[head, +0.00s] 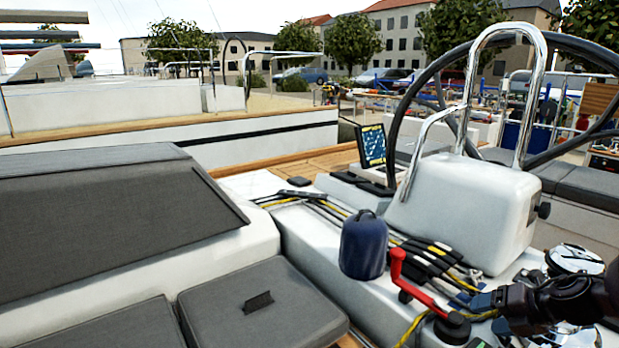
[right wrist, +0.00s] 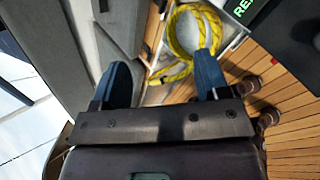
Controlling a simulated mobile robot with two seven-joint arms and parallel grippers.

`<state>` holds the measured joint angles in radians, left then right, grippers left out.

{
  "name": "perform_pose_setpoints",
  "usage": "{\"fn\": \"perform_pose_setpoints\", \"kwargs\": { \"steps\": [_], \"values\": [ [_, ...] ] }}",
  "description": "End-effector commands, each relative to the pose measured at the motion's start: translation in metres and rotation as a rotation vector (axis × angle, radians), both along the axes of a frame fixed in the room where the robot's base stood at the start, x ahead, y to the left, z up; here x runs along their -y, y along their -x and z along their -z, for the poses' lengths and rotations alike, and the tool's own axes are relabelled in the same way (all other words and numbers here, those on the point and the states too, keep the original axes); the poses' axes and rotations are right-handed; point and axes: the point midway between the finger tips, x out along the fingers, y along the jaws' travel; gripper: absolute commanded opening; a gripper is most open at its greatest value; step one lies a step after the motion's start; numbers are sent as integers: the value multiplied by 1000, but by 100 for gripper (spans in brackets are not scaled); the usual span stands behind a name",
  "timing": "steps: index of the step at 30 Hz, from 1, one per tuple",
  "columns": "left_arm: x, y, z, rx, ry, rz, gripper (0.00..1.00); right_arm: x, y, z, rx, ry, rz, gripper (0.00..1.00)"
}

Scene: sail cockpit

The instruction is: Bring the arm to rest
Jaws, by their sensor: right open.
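My right gripper (head: 482,301) comes in from the lower right of the head view, its blue fingertips pointing left, beside the red winch handle (head: 418,285). In the right wrist view the gripper (right wrist: 163,75) shows two blue fingers wide apart with nothing between them. The yellow rope (right wrist: 178,73) lies beyond the fingertips. My left gripper is in neither view.
A dark blue covered winch (head: 363,246) and black rope clutches (head: 434,256) stand left of the gripper. A chrome winch (head: 573,259) is near my arm. The white steering pedestal (head: 468,212) rises behind. Grey cushions (head: 262,305) lie at lower left.

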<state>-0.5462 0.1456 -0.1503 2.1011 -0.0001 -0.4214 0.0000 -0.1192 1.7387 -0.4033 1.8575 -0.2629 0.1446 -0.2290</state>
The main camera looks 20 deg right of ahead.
Motion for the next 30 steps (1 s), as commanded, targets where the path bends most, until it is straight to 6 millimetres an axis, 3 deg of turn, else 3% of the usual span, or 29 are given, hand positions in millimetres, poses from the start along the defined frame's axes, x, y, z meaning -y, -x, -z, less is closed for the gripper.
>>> {"fn": "perform_pose_setpoints", "kwargs": {
  "steps": [3,12,21,30],
  "values": [
    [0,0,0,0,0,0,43,-24,12,32,19,-100,127,68],
    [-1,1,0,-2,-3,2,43,-75,47,88,23,-308,487,68],
    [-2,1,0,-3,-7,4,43,-121,92,122,-35,-481,881,68],
    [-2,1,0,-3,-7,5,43,-162,145,140,-157,-615,1292,68]
  ]
}}
